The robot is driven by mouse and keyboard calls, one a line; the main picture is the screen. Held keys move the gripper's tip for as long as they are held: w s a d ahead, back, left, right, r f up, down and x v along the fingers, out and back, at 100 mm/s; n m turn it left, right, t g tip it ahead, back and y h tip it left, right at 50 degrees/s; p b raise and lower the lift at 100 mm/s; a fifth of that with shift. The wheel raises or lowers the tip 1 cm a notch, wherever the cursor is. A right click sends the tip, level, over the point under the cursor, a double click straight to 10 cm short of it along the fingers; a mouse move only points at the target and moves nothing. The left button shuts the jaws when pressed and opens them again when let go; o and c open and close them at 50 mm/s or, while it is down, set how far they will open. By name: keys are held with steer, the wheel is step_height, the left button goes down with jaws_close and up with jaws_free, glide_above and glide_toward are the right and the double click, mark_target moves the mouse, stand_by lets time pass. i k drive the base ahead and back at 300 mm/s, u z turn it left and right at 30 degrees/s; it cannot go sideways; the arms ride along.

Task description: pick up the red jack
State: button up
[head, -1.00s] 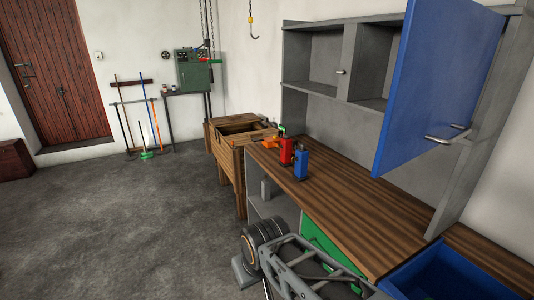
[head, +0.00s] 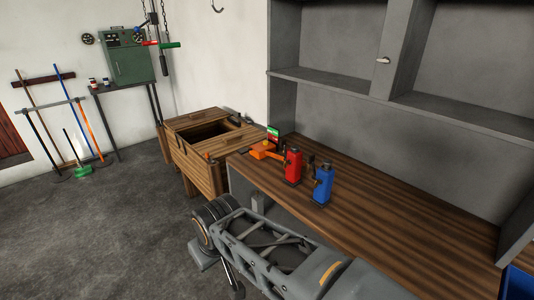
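The red jack (head: 293,166) stands upright on the wooden workbench top (head: 390,218), near its left end. A blue jack (head: 323,186) stands just to its right and nearer to me. An orange object (head: 264,153) lies just left of the red jack. My own grey arm reaches in from the bottom of the head view, in front of the bench. Its far end is at the left, low beside the bench and apart from the red jack. My gripper's fingers cannot be made out.
A wooden crate (head: 196,172) with an open top stands beyond the bench's left end. A grey shelf unit (head: 345,45) rises behind the bench. The bench top right of the blue jack is clear. Dark floor (head: 110,235) lies open at the left.

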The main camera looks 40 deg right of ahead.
mark_target(293, 171)
steer(key=i, duration=2.95)
steer(key=z, duration=3.85)
